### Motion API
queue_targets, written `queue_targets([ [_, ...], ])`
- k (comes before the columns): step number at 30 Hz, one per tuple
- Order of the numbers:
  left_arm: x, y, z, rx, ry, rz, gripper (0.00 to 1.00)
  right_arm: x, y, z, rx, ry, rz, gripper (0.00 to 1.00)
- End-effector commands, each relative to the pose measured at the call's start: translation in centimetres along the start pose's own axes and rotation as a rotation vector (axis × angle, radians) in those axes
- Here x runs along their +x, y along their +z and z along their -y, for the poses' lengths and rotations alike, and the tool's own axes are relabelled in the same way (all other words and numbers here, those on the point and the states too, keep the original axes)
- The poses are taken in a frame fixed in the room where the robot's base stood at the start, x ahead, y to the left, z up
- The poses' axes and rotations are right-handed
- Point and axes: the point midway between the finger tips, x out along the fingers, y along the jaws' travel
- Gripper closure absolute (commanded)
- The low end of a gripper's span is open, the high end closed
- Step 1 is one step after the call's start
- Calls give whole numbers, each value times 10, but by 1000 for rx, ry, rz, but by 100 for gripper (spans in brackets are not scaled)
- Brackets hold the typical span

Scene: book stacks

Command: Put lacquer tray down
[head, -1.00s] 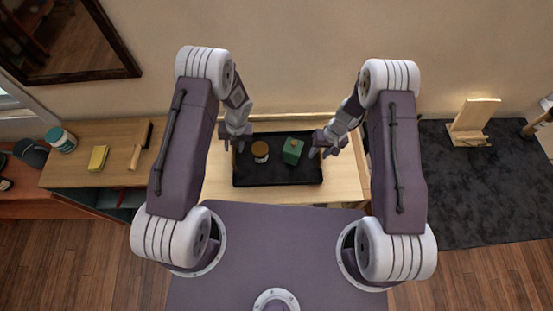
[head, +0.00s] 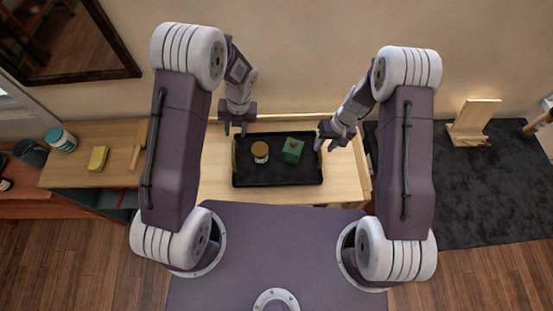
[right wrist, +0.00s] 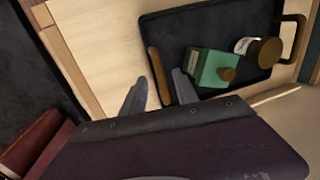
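The black lacquer tray (head: 278,178) lies flat on the light wooden surface, with a wooden handle at each end. It also shows in the right wrist view (right wrist: 205,22). An amber jar with a pale label (head: 260,152) and a green box-shaped container (head: 292,150) stand in it. My left gripper (head: 236,131) is open and empty, above the tray's far left corner. My right gripper (head: 324,147) is at the tray's right end.
To the left, a wooden top holds a yellow block (head: 98,158) and a teal-lidded jar (head: 61,140). A dark mat-like surface (head: 440,190) with a wooden stand (head: 473,122) is on the right. The wall rises close behind the tray.

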Motion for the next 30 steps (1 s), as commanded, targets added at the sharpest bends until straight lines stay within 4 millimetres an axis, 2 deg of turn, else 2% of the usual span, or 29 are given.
queue_targets([
  [1, 0, 0, 0, 0, 0, 0, 64, -14, -1, 0, -1, 1, -5, 64],
  [3, 0, 0, 0, 0, 0, 0, 64, -31, -1, 0, -1, 1, -4, 64],
  [9, 0, 0, 0, 0, 0, 0, 64, -59, 0, 0, 1, 0, -1, 64],
  [30, 0, 0, 0, 0, 0, 0, 64, -64, 0, 0, 0, 0, 1, 64],
])
